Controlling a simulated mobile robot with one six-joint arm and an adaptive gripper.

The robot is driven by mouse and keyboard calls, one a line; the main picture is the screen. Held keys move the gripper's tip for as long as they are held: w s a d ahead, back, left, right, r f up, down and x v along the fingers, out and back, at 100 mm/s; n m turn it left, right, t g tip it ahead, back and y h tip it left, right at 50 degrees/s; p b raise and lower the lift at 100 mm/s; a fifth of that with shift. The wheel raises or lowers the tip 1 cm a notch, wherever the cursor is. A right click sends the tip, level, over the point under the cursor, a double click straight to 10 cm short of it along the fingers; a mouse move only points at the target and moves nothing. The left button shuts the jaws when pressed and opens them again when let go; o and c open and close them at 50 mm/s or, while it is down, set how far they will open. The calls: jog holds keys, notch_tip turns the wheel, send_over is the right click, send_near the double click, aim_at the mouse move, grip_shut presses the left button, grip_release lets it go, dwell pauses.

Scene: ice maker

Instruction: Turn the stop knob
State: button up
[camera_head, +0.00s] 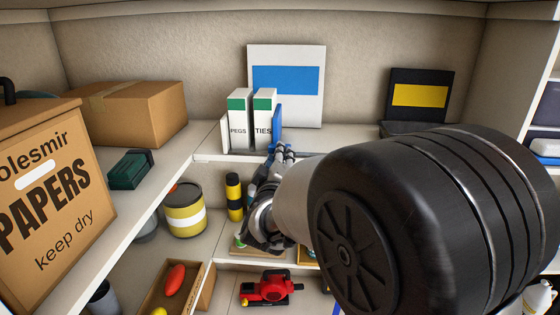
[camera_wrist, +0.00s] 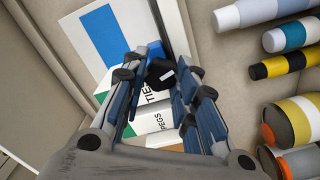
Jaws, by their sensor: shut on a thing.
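The stop knob (camera_wrist: 160,72) shows in the wrist view as a small black piece with a white mark, between my fingertips. My gripper (camera_wrist: 164,78) is shut on it, with blue-grey fingers on its left and right. In the head view my gripper (camera_head: 283,152) is at the front edge of the upper shelf, just below the white TIES box (camera_head: 264,117). The knob is hidden there behind my fingers and arm. What the knob is mounted on cannot be made out, and its turn angle is unclear.
A PEGS box (camera_head: 239,122) stands beside the TIES box, before a white and blue panel (camera_head: 287,86). Below are a yellow-banded tin (camera_head: 185,211), a black and yellow cylinder (camera_head: 234,197) and a red tool (camera_head: 270,288). A PAPERS carton (camera_head: 48,205) stands at left.

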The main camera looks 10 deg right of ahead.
jog(key=shift+f+m+b, duration=0.1)
jog(key=shift+m+b, duration=0.8)
jog(key=shift+m, duration=0.2)
jog(key=shift+m+b, duration=0.35)
jog(key=shift+m, duration=0.05)
jog(key=o, duration=0.7)
jog(key=shift+s, duration=0.1)
jog(key=v, duration=0.6)
